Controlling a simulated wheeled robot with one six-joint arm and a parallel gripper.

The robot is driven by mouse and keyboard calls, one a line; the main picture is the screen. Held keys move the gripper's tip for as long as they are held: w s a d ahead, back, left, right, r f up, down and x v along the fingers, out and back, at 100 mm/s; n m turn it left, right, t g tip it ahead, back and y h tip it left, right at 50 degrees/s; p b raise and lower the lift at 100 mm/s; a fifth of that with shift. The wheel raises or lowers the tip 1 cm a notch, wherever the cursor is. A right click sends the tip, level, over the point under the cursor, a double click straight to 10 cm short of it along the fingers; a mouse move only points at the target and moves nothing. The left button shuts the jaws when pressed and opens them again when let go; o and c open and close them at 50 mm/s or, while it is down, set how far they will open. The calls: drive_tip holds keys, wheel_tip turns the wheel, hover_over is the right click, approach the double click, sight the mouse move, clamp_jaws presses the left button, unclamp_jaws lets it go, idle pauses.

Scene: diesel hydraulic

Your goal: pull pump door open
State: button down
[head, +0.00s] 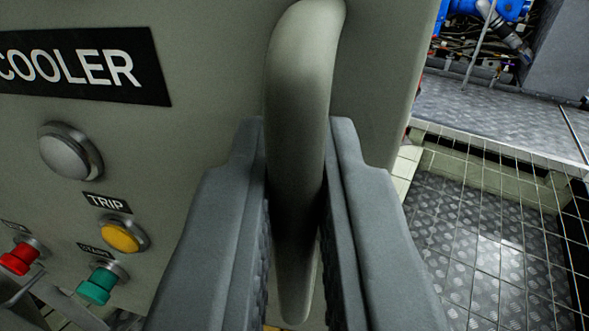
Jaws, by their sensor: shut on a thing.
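A grey-beige panel, which looks like the pump door (215,50), fills the left and middle of the head view. Its upright curved handle (305,60) stands out from the panel near its right edge. My gripper (300,220) has one grey finger on each side of the handle and is shut on it. The fingers hide part of the handle's sides; its lower end shows between them. I cannot tell whether the panel stands ajar.
The panel carries a COOLER label (85,68), a silver round button (70,150), a yellow TRIP button (122,235), a red button (20,258) and a green button (98,285). At right lie tread-plate floor (480,250) and a mesh railing. Blue machinery (500,20) stands at the upper right.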

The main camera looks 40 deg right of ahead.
drive_tip(key=c, duration=1.6)
unclamp_jaws()
drive_tip(key=v, duration=1.7)
drive_tip(key=shift+a, duration=0.25)
drive_tip(key=shift+s, duration=0.15)
